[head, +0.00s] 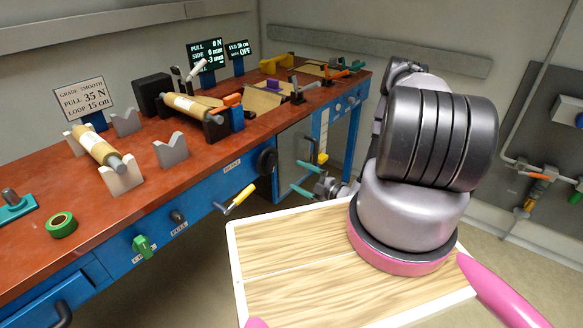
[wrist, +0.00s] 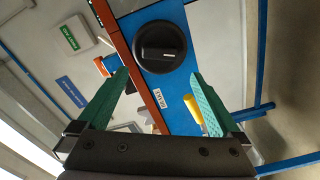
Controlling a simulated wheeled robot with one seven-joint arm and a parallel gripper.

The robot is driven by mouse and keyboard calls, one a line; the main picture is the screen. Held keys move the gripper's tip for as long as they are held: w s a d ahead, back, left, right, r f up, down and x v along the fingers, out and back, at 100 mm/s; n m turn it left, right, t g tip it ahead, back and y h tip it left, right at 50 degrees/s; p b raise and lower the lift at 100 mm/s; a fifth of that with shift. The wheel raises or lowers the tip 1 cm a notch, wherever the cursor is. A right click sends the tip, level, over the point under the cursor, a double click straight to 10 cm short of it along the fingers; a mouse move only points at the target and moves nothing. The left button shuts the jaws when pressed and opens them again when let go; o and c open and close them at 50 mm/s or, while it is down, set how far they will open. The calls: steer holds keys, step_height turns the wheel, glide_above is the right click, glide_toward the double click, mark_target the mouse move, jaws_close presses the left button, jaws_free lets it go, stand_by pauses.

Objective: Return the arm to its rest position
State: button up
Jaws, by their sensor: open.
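My gripper (head: 302,177) hangs in front of the blue bench front, low and beyond my wooden tray, at the end of my folded arm. Its two green fingers are apart with nothing between them. In the wrist view the open fingers (wrist: 161,77) frame a black round knob (wrist: 162,47) on the blue panel, and a yellow handle (wrist: 196,113) lies near the right finger. The same knob (head: 267,161) and yellow-handled crank (head: 241,197) show on the bench front in the head view. I cannot tell contact; the gripper looks apart from the bench.
The red-topped bench (head: 190,187) carries a wound roll (head: 96,147) on grey V-blocks, another roll (head: 192,107) in the winder, and green tape (head: 61,225). A display (head: 206,55) reads PULL 0 N. A wall panel (head: 553,125) with fittings is at right.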

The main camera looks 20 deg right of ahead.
steer(key=s+a+r+n+g+y, duration=0.2)
steer(key=a+r+n+g, duration=0.35)
steer(key=r+n, duration=0.9)
steer(key=s+a+r+n+g+y, duration=0.1)
steer(key=a+r+n+g, duration=0.1)
steer(key=r+n+g, duration=1.2)
steer(key=s+d+r+n+t+h, duration=0.2)
steer(key=s+r+n+t+h, duration=0.2)
steer(key=s+r+n, duration=0.2)
steer(key=s+d+r+n+t+h, duration=0.2)
steer(key=r+n, duration=0.5)
steer(key=r, duration=0.4)
steer(key=s+d+r+n+t+h, duration=0.2)
steer(key=s+r+n+t+h, duration=0.3)
steer(key=s+r, duration=0.4)
steer(key=shift+s+d+r+n+t+h, duration=0.2)
steer(key=shift+s+n+t+h, duration=0.1)
steer(key=shift+n+t, duration=0.3)
